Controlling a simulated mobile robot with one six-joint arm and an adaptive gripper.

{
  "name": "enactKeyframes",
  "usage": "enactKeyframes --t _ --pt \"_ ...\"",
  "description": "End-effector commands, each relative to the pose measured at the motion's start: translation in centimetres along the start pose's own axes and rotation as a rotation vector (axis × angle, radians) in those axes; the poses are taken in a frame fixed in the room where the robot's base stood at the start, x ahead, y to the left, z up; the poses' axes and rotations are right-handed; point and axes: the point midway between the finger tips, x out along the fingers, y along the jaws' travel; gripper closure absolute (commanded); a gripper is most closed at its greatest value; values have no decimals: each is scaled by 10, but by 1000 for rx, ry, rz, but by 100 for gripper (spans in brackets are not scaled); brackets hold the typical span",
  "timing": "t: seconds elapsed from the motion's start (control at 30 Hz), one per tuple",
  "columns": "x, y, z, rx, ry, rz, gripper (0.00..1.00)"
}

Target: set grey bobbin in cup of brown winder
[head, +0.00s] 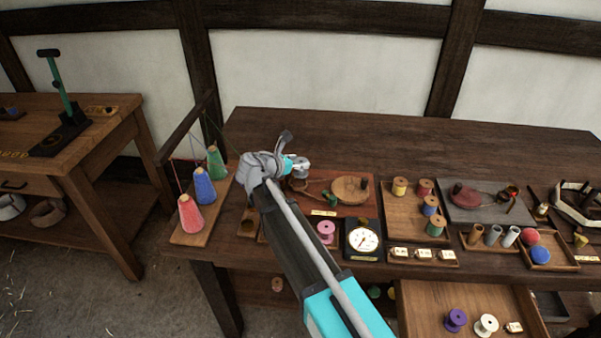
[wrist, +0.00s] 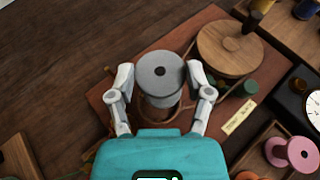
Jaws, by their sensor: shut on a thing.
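My gripper (wrist: 160,82) is shut on the grey bobbin (wrist: 161,70), one finger on each side of it. The bobbin's round top with a dark centre hole faces the wrist camera. In the head view the grey bobbin (head: 301,163) is at my gripper's tip, over the left part of the brown winder's board. The brown winder has a reddish-brown board (wrist: 110,80) and a round wooden wheel (wrist: 229,48), which also shows in the head view (head: 348,191). The winder's cup is mostly hidden below the bobbin; I cannot tell whether they touch.
A second winder with a red wheel (head: 468,195) stands on a grey board at right. A dial gauge (head: 362,240) and a pink spool (head: 326,231) are in front of the brown winder. Coloured cones (head: 204,186) stand at left. The table's back is clear.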

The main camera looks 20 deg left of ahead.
Motion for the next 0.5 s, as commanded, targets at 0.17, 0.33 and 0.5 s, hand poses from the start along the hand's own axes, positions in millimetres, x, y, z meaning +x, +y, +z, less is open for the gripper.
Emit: enactKeyframes --t 0.17,0.33,0.5 --pt "3 8 -11 0 0 0 70" --pt "8 8 -25 0 0 0 70" --pt "13 8 -35 0 0 0 76"
